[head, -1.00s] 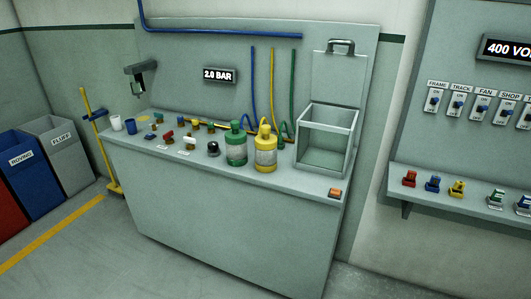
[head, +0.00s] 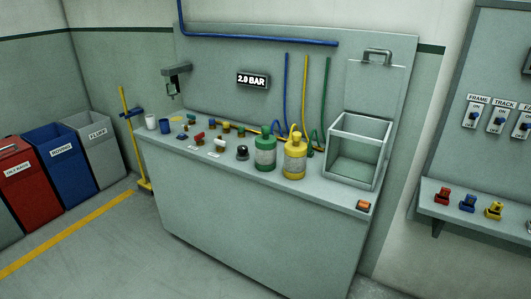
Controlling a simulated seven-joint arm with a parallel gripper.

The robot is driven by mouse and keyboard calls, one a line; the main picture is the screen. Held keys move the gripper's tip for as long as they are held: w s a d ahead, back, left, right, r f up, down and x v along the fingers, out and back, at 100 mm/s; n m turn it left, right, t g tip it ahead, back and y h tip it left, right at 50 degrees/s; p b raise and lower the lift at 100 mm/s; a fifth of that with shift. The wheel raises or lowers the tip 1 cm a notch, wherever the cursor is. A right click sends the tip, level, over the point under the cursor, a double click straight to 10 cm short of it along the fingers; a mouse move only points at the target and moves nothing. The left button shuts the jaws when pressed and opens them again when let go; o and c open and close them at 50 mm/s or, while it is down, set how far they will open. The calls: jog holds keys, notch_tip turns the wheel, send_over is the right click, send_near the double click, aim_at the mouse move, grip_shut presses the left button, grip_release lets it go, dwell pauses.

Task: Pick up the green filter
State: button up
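A green-and-white canister (head: 265,150) stands upright on the grey bench (head: 255,215), right of the bench's middle. It is the largest green item on the bench top, but I see no label naming it a filter. A similar yellow-and-white canister (head: 295,160) stands close to its right and slightly nearer. A dark round knob (head: 242,153) is to its left. My gripper is not in view, so its state and its distance from the canister do not show.
An open grey box (head: 350,165) stands at the bench's right, with an orange item (head: 363,206) near the front corner. Bins (head: 66,165) stand at the left; floor before the bench is clear.

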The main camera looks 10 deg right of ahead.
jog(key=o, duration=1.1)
